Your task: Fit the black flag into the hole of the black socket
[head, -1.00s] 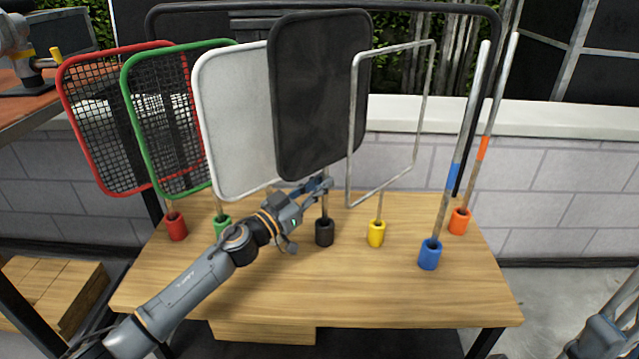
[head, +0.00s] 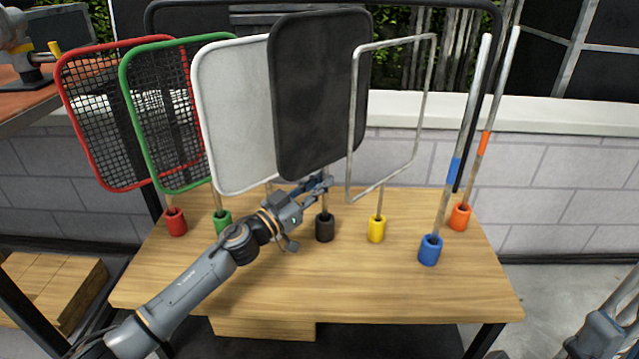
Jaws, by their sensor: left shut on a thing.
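The black flag (head: 320,95) stands upright above the middle of the table. My left gripper (head: 322,184) is shut on its pole, just below the flag's panel. The black socket (head: 325,228) stands on the table directly below. The pole's lower end meets the socket's mouth in the picture; I cannot tell how deep it sits. My right gripper is not in view; only a part of my right arm shows at the lower right edge.
On the wooden table (head: 300,285), red (head: 175,221), green (head: 221,222), yellow (head: 376,229), blue (head: 430,250) and orange (head: 460,217) sockets hold other flags or poles. A white flag (head: 238,120) stands close left of the black one. The table's front is clear.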

